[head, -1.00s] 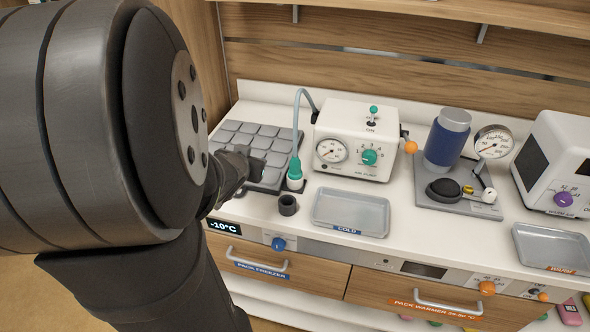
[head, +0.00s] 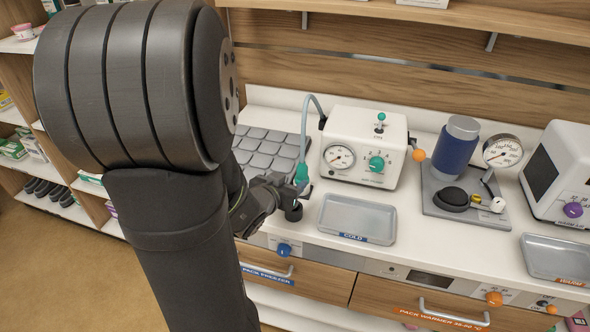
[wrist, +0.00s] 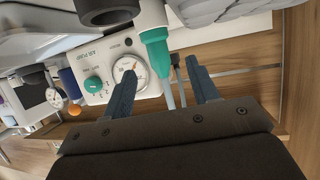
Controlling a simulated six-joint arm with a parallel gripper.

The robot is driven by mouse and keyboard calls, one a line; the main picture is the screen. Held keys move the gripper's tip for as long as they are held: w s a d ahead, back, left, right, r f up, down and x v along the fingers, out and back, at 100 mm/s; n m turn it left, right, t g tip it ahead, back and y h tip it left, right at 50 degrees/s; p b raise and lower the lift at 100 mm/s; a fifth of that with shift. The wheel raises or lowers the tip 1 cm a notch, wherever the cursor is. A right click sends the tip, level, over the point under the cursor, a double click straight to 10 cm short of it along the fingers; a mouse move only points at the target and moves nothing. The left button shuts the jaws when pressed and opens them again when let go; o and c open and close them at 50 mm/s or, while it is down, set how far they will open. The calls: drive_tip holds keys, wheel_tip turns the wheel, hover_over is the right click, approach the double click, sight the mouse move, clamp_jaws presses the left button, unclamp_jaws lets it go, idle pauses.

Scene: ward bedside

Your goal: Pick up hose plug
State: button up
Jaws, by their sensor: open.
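The hose plug (head: 301,174) is teal, on the end of a grey-blue hose that arcs down from the pump box. It stands on the counter beside the grey pad. My gripper (head: 286,190) has come low over the counter, right by the plug, and partly covers its lower end. In the wrist view the plug (wrist: 156,50) shows between and just past the two open blue fingers (wrist: 162,64), with the hose running back between them. Neither finger visibly presses on the plug. I cannot tell exactly how deep it sits between them.
A dark round socket (head: 293,212) stands just in front of the plug, close to my gripper. The air pump box (head: 362,146) stands behind to the right, the COLD tray (head: 357,218) to the right. The segmented grey pad (head: 266,150) lies behind my gripper.

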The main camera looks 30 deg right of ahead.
sight(299, 175)
drive_tip(key=x, duration=0.5)
drive_tip(key=shift+d, duration=0.1)
drive_tip(key=shift+x, duration=2.45)
drive_tip(key=shift+s+f, duration=0.1)
drive_tip(key=c, duration=1)
